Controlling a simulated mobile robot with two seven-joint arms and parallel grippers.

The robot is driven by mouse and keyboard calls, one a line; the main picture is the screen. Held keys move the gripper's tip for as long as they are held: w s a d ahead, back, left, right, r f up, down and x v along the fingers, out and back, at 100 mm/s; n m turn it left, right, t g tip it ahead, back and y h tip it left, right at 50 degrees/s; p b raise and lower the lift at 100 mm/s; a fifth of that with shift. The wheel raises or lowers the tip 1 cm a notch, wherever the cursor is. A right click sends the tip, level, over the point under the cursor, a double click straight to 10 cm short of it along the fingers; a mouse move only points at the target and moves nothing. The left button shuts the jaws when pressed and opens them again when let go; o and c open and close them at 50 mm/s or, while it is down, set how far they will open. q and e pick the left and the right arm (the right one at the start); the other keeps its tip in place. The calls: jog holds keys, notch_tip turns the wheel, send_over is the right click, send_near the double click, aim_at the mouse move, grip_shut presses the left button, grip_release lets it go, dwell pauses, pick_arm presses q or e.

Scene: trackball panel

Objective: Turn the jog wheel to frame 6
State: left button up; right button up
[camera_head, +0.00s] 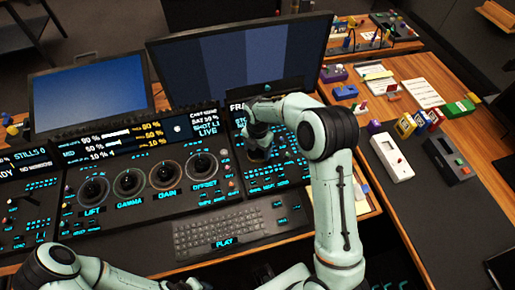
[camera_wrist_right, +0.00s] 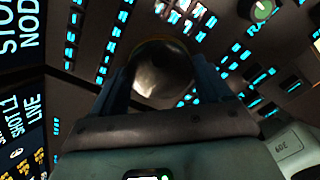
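My right gripper (camera_head: 258,148) points down at the right part of the control panel, below the screen with text starting "FRA". In the right wrist view, its two fingers (camera_wrist_right: 163,82) stand on either side of a dark round knob (camera_wrist_right: 162,72), apparently the jog wheel. The knob fills the gap between them; I cannot tell whether both fingers press on it. In the head view the gripper and arm hide most of this control. The frame readout (camera_head: 238,106) is mostly covered by my right arm, so its number cannot be read. My left arm shows at the bottom left, its gripper out of view.
Several dark trackball dials, such as OFFSET (camera_head: 203,166), sit left of the gripper. A keyboard (camera_head: 225,226) lies in front. Two monitors, including the large one (camera_head: 240,68), stand behind. Lit buttons surround the knob. A white box (camera_head: 391,157) and other small items lie to the right.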

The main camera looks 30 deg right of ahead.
jog(key=shift+m, duration=0.3)
jog(key=m, duration=0.3)
jog(key=shift+m, duration=0.3)
jog(key=m, duration=0.4)
jog(key=shift+m, duration=0.3)
jog(key=m, duration=0.4)
jog(key=shift+b, duration=0.35)
jog(key=shift+m, duration=2.5)
jog(key=shift+r, duration=0.1)
jog(key=o, duration=1)
